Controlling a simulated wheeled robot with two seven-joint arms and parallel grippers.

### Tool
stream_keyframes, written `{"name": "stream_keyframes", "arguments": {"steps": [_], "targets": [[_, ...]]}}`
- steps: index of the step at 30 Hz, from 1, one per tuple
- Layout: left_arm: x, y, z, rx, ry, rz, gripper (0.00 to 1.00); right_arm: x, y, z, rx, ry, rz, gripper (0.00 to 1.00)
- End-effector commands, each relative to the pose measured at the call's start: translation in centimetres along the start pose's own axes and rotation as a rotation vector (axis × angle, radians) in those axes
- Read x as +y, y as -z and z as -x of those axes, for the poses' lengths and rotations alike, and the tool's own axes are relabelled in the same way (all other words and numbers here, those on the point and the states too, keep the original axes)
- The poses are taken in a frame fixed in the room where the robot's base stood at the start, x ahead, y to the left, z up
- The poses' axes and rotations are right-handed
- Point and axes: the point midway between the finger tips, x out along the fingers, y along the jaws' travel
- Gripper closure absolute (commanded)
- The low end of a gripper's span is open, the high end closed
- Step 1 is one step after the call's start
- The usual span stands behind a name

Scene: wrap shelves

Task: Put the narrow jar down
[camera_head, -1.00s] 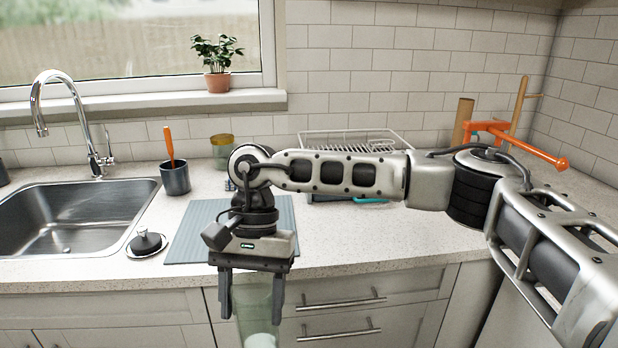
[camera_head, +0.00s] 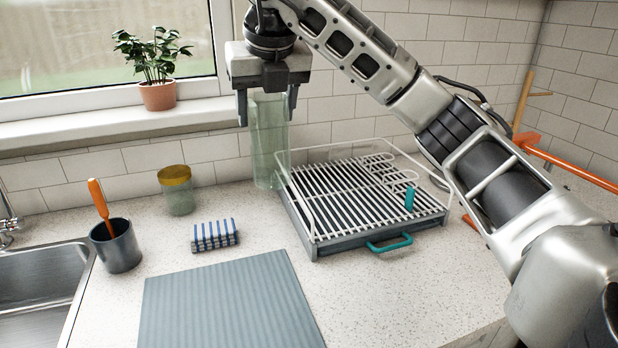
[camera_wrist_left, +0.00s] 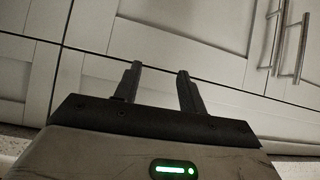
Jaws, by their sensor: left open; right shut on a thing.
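The narrow jar (camera_head: 270,150) is tall, greenish and see-through. It is upright by the back wall, at the left rear corner of the dish rack. My right gripper (camera_head: 267,112) points down and is shut on the jar's upper part. The jar's base is close to the countertop; I cannot tell whether it touches. My left gripper (camera_wrist_left: 160,72) shows only in the left wrist view, open and empty in front of the cabinet fronts.
The dish rack (camera_head: 330,247) with teal handles is right of the jar. A yellow-lidded jar (camera_head: 178,190), a striped sponge (camera_head: 215,235) and a grey cup (camera_head: 117,248) stand left. A blue-grey mat (camera_head: 225,305) lies in front. A potted plant (camera_head: 158,95) is on the sill.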

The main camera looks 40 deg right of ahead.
Motion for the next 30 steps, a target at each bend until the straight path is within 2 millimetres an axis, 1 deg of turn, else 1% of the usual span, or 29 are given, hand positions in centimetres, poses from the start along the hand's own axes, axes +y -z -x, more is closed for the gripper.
{"name": "stream_keyframes", "arguments": {"steps": [2, 4, 10, 13, 15, 18, 21, 26, 29, 30], "targets": [[0.1, -0.4, 0.1, -0.008, 0.000, 0.002, 0.59, -0.8, -0.3, -0.2, 0.002, 0.013, -0.036, 0.91], [0.1, -0.7, 0.1, -0.013, -0.001, 0.003, 0.59, -2.0, -0.5, -0.9, 0.004, 0.017, -0.047, 0.91], [0.2, -1.6, -0.1, -0.026, -0.003, 0.005, 0.59, -6.3, -1.5, -3.9, 0.007, 0.015, -0.047, 0.91], [0.3, -1.4, 0.1, -0.026, -0.004, 0.006, 0.59, -8.6, -2.1, -5.1, 0.007, 0.017, -0.046, 0.91], [0.3, -1.0, 0.3, -0.021, -0.005, 0.006, 0.59, -9.7, -2.0, -6.6, 0.008, 0.019, -0.042, 0.91], [0.3, -0.6, 0.4, -0.014, -0.005, 0.006, 0.59, -10.9, -1.9, -8.3, 0.005, 0.017, -0.040, 0.91], [0.3, -0.5, 0.5, -0.013, -0.005, 0.006, 0.59, -11.8, -1.9, -9.5, 0.003, 0.017, -0.040, 0.91], [0.3, -0.5, 0.5, -0.013, -0.004, 0.004, 0.59, -12.4, -1.9, -10.5, 0.002, 0.015, -0.038, 0.91], [0.2, -0.5, 0.4, -0.015, -0.003, 0.003, 0.59, -13.1, -1.7, -11.7, 0.004, 0.017, -0.038, 0.91], [0.2, -0.4, 0.5, -0.016, -0.002, 0.002, 0.59, -13.0, -1.4, -12.3, 0.006, 0.016, -0.036, 0.91]]}}
